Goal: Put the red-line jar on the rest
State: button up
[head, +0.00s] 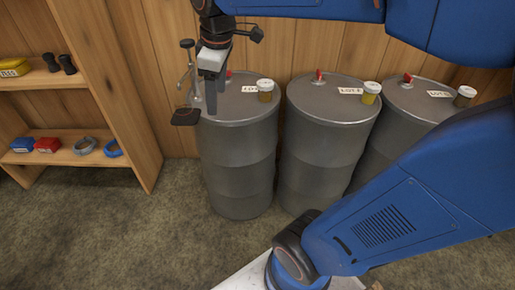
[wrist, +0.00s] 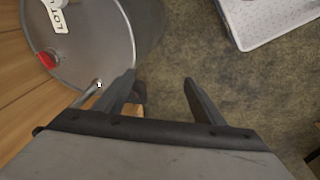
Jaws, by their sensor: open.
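Three small jars with pale lids stand on three grey drums in the head view: a dark amber jar (head: 265,92) on the left drum, a yellow jar (head: 371,94) on the middle drum and a dark jar (head: 465,97) on the right drum. No red line can be made out on any of them. My gripper (head: 211,105) is open and empty, pointing down at the left drum's left edge. In the wrist view its fingers (wrist: 160,85) are apart with carpet below. A small dark flat plate (head: 186,117) shows beside the gripper; I cannot tell whether it is the rest.
The left drum (head: 236,150), middle drum (head: 325,155) and right drum (head: 410,110) stand against the wood wall. Their tops carry red caps and lot labels. A metal rod (head: 190,70) rises beside the left drum. A wooden shelf (head: 75,155) holds small items at left. Carpet before it is clear.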

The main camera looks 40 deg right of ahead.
jog(key=s+d+f+m+t, duration=0.1)
jog(key=s+f+m, duration=0.3)
jog(key=s, duration=0.3)
jog(key=s+d+f+m+t, duration=0.1)
jog(key=s+f+m, duration=0.4)
jog(key=s, duration=0.3)
jog(key=shift+s+d+f, duration=0.15)
jog(key=shift+f, duration=0.2)
